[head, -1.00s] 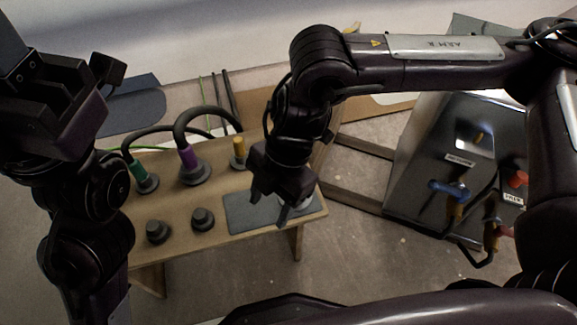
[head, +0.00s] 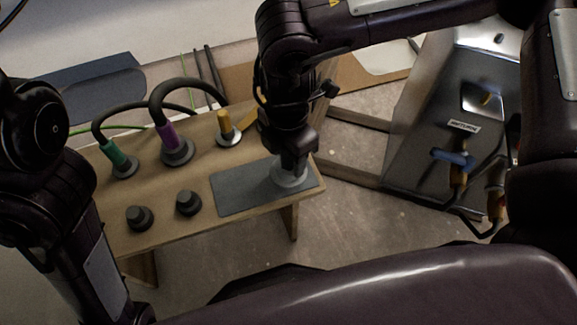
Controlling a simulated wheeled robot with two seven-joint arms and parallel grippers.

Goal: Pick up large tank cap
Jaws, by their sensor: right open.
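A wide light-grey round cap (head: 290,180), which looks like the large tank cap, rests on the dark grey mat (head: 236,193) at the right end of the wooden bench. My right gripper (head: 294,166) points down directly over it, with its open fingers at the cap's top. The fingers hide the cap's upper part, and I cannot tell whether they touch it. My left arm stands at the left edge, and its gripper is out of the picture.
On the bench (head: 160,235) stand two small dark caps (head: 139,217) (head: 188,202), hose fittings with green (head: 114,153) and purple (head: 167,136) collars, and a yellow-topped fitting (head: 225,124). A metal cabinet (head: 425,175) with a blue-handled valve (head: 452,157) stands right.

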